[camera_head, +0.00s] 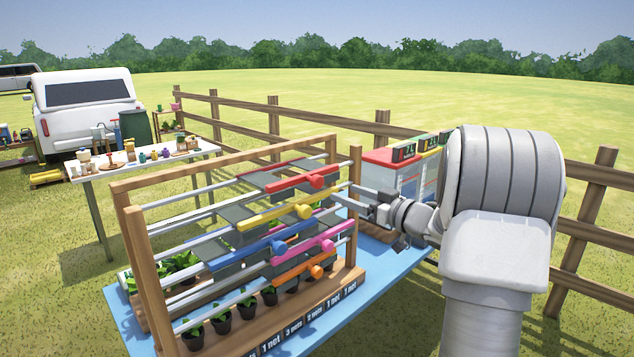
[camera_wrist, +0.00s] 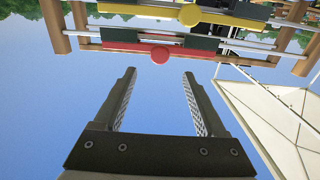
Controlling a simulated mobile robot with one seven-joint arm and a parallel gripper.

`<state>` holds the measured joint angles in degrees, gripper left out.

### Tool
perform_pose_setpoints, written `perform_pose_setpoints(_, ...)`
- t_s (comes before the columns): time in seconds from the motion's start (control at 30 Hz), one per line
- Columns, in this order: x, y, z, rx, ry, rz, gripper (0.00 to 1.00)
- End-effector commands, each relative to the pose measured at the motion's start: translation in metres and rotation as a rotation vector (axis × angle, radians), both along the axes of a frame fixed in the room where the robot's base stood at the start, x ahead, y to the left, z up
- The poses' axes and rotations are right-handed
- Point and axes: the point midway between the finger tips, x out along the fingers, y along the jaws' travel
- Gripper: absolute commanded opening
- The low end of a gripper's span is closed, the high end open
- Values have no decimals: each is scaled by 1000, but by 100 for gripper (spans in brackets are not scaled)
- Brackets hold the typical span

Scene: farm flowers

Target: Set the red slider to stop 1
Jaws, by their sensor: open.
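The red slider (camera_head: 292,185) is a red bar with a round knob, on the top rail of a wooden rack, toward the rack's right end in the head view. In the wrist view the red slider (camera_wrist: 125,47) shows its red knob (camera_wrist: 160,54) facing me, just beyond and between my fingertips. My gripper (camera_wrist: 159,76) is open and empty, with clear space between its fingers and the knob. In the head view my gripper (camera_head: 358,193) is at the right of the rack, close to the knob. I cannot make out the stop marks on the red rail.
Below the red slider are a yellow slider (camera_head: 275,217), a blue slider (camera_head: 250,255), a pink slider (camera_head: 320,243) and an orange slider (camera_head: 295,272). The wooden post (camera_head: 355,165) stands near my gripper. Potted plants and net labels (camera_head: 315,313) line the base on the blue table (camera_head: 380,272).

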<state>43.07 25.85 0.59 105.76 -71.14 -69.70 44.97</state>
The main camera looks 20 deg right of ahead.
Motion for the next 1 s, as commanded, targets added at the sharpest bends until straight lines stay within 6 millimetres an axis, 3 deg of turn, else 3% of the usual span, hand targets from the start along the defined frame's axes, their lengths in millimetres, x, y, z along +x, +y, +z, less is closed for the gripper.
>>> perform_pose_setpoints(0.3,66,25,0,0,0,2,73)
perform_pose_setpoints(0.5,94,34,1,-1,0,1,73)
perform_pose_setpoints(0.7,105,38,0,-1,0,-1,73)
perform_pose_setpoints(0.97,106,38,0,-1,0,-1,73)
perform_pose_setpoints(1.0,106,38,0,-1,0,-1,66)
